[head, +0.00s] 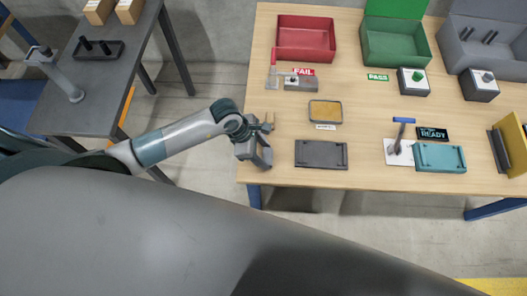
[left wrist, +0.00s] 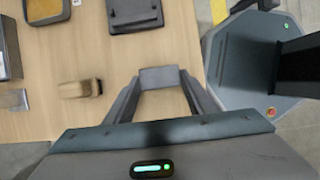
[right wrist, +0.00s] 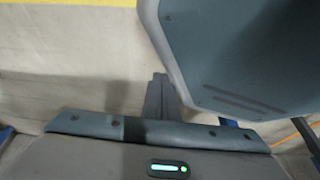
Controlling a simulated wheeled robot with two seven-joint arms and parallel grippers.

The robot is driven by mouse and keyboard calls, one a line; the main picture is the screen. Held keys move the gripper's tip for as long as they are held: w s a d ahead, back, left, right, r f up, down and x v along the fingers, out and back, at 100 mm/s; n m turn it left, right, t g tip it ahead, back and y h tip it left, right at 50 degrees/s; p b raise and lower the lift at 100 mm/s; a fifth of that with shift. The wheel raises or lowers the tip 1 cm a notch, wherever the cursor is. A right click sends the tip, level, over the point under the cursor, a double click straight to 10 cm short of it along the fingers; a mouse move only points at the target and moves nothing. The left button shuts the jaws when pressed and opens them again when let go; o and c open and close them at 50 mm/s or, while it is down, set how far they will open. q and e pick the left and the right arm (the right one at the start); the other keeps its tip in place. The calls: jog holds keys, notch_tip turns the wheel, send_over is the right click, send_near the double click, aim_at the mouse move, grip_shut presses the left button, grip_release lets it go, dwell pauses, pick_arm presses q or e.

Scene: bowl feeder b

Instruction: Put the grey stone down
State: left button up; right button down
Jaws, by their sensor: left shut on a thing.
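My left gripper (head: 262,156) is over the front left corner of the wooden table (head: 375,182). In the left wrist view its fingers (left wrist: 160,84) are shut on the grey stone (left wrist: 158,77), a plain grey block held between the tips. In the head view the stone is hard to tell from the grey fingers. Whether it touches the table top cannot be told. My right gripper (right wrist: 160,96) shows in the right wrist view with its fingers together and nothing seen between them, away from the table over the floor.
A small wooden-coloured block (left wrist: 80,88) lies beside the left gripper. A dark grey tray (head: 321,155) is to its right, with a tan-filled tray (head: 325,111) behind. Red (head: 306,38) and green (head: 395,45) bins stand at the back. Bare table lies between gripper and dark tray.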

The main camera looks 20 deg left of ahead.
jog(key=shift+w, duration=0.15)
pick_arm(q)
jog(key=shift+f, duration=0.1)
jog(key=o, duration=1.3)
pick_arm(e)
jog(key=shift+w+a+r, duration=0.15)
jog(key=shift+w, duration=0.3)
jog(key=shift+s, duration=0.25)
pick_arm(q)
jog(key=shift+r, duration=0.2)
jog(key=shift+a+r, duration=0.2)
jog(key=shift+r, duration=0.15)
jog(key=b+v, duration=0.1)
jog(key=v, duration=1)
jog(key=shift+b, duration=0.3)
pick_arm(e)
jog(key=shift+t, duration=0.8)
jog(key=w, duration=0.1)
jog(key=w+a+r, duration=0.1)
jog(key=w, duration=0.1)
jog(key=w+a, duration=0.1)
jog(key=w, duration=0.1)
jog(key=shift+r, duration=0.15)
